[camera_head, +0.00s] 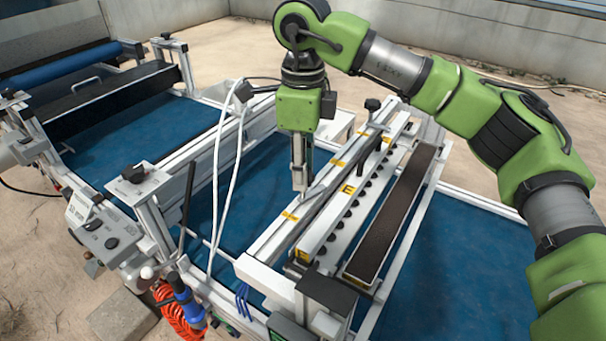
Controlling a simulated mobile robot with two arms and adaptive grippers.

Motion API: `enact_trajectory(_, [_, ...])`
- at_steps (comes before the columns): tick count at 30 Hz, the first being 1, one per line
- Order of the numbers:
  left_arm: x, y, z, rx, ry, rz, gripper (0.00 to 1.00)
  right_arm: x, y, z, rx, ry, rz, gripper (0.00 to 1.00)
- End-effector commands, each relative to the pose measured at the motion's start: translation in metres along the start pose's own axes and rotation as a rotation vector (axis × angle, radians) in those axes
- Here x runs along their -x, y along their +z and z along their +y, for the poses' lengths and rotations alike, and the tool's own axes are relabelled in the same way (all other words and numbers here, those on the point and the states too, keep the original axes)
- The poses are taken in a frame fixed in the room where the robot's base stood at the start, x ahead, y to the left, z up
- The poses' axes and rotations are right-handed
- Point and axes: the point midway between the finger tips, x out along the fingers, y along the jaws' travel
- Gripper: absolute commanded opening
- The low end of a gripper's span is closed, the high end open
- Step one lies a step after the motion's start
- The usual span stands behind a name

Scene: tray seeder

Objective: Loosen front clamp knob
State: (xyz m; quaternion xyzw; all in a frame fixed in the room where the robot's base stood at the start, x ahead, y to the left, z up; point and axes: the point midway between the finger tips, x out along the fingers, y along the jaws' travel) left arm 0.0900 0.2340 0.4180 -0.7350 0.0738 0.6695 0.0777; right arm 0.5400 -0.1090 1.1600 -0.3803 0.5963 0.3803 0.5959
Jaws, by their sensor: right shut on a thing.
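My right gripper (300,182) points straight down over the white seeding-head frame (270,244), near the middle of its left bar. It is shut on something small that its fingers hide. I cannot tell whether that is the front clamp knob. A black knob (372,104) stands upright at the far end of the frame, apart from the gripper.
A white bar marked E (325,225) and a long brown-topped trough (396,213) lie right of the gripper. White hoses (216,190) loop on its left. A blue belt (455,275) runs below. A control box (105,229) and coiled red hose (180,314) are at lower left.

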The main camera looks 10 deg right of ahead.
Motion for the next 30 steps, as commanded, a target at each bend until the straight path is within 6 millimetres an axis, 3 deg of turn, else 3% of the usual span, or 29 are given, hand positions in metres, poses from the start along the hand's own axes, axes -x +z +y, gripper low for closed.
enact_trajectory(12, [-0.0114,0.0014,-0.0001,0.0,0.0,-0.001,0.4,0.0004,0.0002,-0.0006,0.264,-0.002,-0.002,0.07])
enact_trajectory(30, [-0.013,0.002,-0.0001,0.0,0.0,-0.001,0.4,0.0014,0.0002,-0.0007,0.336,-0.003,-0.002,0.07])
